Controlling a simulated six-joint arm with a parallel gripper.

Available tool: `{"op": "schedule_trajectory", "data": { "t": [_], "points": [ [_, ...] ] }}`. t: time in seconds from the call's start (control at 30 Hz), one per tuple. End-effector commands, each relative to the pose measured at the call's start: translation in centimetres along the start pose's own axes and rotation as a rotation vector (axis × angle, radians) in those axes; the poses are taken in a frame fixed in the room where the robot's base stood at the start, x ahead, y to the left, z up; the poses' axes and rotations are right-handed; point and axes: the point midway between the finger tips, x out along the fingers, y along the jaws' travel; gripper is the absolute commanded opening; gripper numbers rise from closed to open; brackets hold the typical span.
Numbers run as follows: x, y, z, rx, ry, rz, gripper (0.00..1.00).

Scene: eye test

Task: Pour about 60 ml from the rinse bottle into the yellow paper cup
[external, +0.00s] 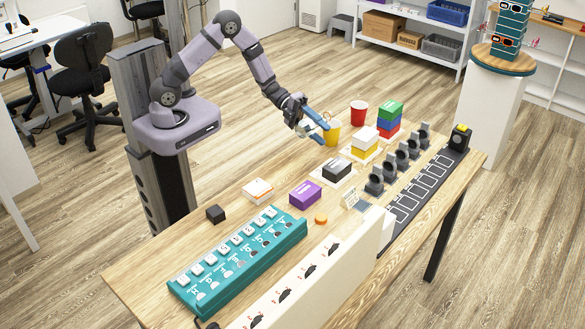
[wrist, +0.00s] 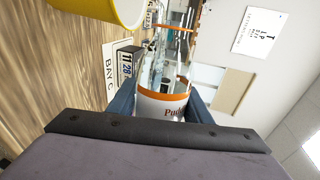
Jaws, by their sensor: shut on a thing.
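My gripper (external: 318,124) is over the far side of the table, close beside the yellow paper cup (external: 333,133). Its blue fingers are shut on the rinse bottle (wrist: 164,98), which is clear with an orange band and a partly hidden label. In the wrist view the table is on the left and the bottle lies across that direction, so it looks well tilted; the exact angle is unclear. The yellow cup's side also shows at the upper left of the wrist view (wrist: 98,12). I cannot make out a stream or the cup's contents.
A red cup (external: 358,113) and stacked coloured blocks (external: 390,118) stand right of the yellow cup. White and yellow blocks (external: 364,145), a black box (external: 337,170) and a purple box (external: 305,194) are nearer. A teal rack (external: 240,262) fills the front left.

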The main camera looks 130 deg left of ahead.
Motion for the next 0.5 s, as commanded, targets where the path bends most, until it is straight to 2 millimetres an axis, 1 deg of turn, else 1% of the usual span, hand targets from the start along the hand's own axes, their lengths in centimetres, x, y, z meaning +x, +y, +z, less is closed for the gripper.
{"op": "schedule_trajectory", "data": {
  "t": [0.5],
  "points": [
    [-0.22, -0.7, -0.12, -0.056, 0.016, 0.0, 0.19]
  ]
}}
